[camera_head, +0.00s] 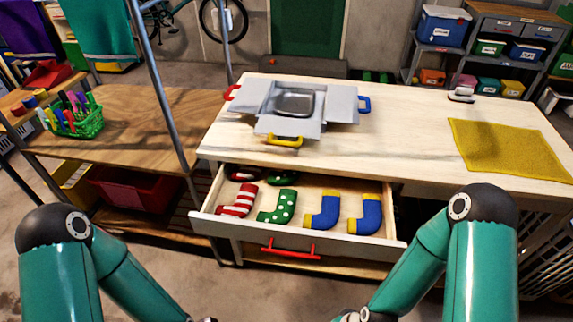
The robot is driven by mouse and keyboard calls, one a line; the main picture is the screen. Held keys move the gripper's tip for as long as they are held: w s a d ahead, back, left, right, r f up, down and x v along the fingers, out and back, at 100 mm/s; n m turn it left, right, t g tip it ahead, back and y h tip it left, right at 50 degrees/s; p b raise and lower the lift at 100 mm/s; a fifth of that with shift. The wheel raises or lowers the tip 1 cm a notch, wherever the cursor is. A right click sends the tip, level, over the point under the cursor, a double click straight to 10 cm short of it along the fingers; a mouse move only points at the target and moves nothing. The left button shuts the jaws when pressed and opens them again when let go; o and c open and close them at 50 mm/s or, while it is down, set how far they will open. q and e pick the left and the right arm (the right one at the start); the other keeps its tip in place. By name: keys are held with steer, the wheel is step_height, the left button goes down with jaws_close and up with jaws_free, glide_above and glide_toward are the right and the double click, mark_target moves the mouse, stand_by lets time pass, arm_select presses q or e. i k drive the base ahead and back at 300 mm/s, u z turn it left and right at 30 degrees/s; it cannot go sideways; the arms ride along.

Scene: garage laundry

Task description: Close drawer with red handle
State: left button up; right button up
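The drawer (347,241) under the pale wooden table is pulled open toward me. Its red handle (291,250) is on the middle of the front panel. Inside lie a red-and-white striped sock (238,201), a green dotted sock (277,206) and two blue socks with yellow cuffs (323,213), with more socks behind at the left. My arms come in at the lower left and lower right, in front of the drawer. Only bits of their wrists show at the bottom edge. My grippers are below the picture, and nothing of mine touches the handle.
On the tabletop (400,150) are a grey folding board (340,105) with coloured handles, a yellow cloth (510,148) and a small iron-like object (461,94). A metal-framed wooden shelf (130,110) with a green basket (75,118) stands left. Bare floor shows in front of the drawer.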

mark_target(382, 245)
steer(key=z, duration=0.3)
steer(key=k, duration=0.85)
steer(key=u, duration=0.45)
steer(key=i, duration=0.5)
steer(key=z, duration=0.05)
